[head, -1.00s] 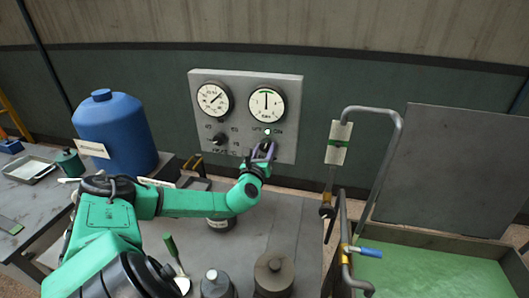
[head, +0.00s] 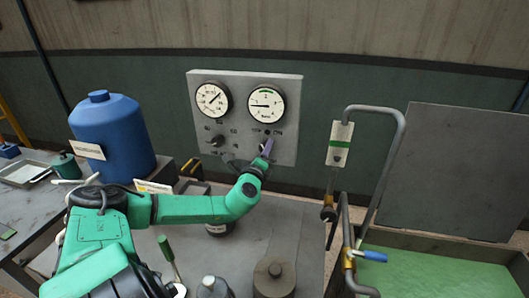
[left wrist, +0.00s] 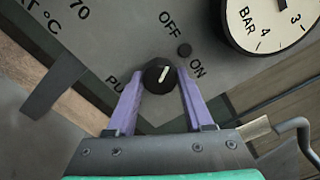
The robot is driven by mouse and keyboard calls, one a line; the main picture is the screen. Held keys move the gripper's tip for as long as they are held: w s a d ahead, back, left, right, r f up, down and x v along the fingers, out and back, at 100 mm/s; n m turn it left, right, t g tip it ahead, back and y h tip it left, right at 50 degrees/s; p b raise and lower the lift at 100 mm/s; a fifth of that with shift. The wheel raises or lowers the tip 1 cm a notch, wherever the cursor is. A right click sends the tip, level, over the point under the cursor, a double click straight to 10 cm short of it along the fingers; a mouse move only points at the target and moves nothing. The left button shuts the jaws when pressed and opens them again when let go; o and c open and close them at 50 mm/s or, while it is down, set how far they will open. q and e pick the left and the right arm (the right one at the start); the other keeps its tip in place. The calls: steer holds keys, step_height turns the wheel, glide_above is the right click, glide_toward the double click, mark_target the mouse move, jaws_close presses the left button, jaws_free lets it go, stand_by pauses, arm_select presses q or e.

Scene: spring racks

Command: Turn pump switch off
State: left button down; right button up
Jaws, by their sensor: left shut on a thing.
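The pump switch is a black round knob (left wrist: 157,80) with a white line, low on the right of the grey gauge panel (head: 240,120). My left gripper (head: 266,148) reaches the panel there. In the left wrist view its purple fingers (left wrist: 158,76) are shut on the knob, one on each side. The small lamp (left wrist: 184,50) between these marks is dark. In the head view the gripper hides the knob. My right gripper is out of view.
A second knob (head: 217,141) sits on the panel's left, below the left dial (head: 212,98). The right dial (head: 266,104) has its needle pointing left. A blue tank (head: 115,135) stands left. A pipe with a blue-handled valve (head: 371,256) stands right, by a green-floored tray (head: 440,275).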

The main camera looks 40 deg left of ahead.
arm_select(q)
steer(key=shift+n, duration=0.3)
steer(key=shift+c, duration=1.4)
jaws_free()
steer(key=p+v, duration=0.2)
steer(key=v, duration=1.2)
steer(key=shift+s, duration=0.25)
steer(key=shift+d, duration=0.1)
